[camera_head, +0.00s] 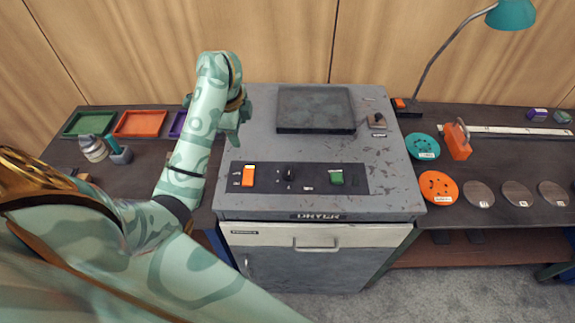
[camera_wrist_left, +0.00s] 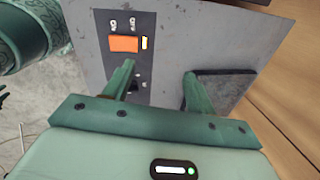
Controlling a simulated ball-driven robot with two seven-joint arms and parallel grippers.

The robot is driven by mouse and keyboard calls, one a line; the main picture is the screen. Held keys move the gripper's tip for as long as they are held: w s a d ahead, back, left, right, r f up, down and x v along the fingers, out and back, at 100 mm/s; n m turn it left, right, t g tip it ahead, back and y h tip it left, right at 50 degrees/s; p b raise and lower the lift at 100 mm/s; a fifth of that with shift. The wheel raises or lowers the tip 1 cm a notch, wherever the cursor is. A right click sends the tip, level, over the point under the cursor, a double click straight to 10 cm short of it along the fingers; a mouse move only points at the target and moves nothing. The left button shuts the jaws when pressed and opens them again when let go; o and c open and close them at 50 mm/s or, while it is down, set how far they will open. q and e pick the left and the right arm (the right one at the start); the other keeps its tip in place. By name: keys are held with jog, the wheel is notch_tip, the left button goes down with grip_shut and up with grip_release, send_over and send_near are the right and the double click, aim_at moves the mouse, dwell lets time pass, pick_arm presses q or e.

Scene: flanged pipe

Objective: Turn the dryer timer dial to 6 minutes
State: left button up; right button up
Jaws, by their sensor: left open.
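The dryer (camera_head: 380,205) is a worn grey cabinet with a black control panel (camera_head: 312,181) on its sloped top. The small black timer dial (camera_head: 289,172) sits on this panel between an orange switch and a green switch; its setting is too small to read. My left gripper (camera_head: 238,122) is above the dryer top, left of and behind the dial. In the left wrist view the gripper (camera_wrist_left: 158,88) is open and empty, its two green fingers apart. One finger partly covers the dark dial (camera_wrist_left: 133,86) there. My right gripper is not in view.
The orange switch (camera_head: 249,176) and green switch (camera_head: 336,178) flank the dial. A dark raised plate (camera_head: 315,108) lies at the back of the dryer top, with a small knob (camera_head: 377,121) to its right. Side benches hold trays (camera_head: 140,124), discs (camera_head: 439,187) and a teal lamp (camera_head: 511,14).

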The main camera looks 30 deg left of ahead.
aim_at(289, 170)
pick_arm(q)
jog(key=d+r+n+h, duration=0.2)
jog(key=d+r+h, duration=0.1)
jog(key=d+h, duration=0.3)
jog(key=shift+y, duration=0.5)
jog(key=b+x, duration=0.3)
jog(key=x, duration=0.4)
jog(key=b+x, duration=0.3)
jog(key=x, duration=0.5)
jog(key=shift+w+d+f, duration=0.1)
jog(key=shift+w+d, duration=0.15)
jog(key=shift+w+d+f, duration=0.15)
jog(key=shift+d+f, duration=0.05)
jog(key=shift+f, duration=0.3)
jog(key=c, duration=1)
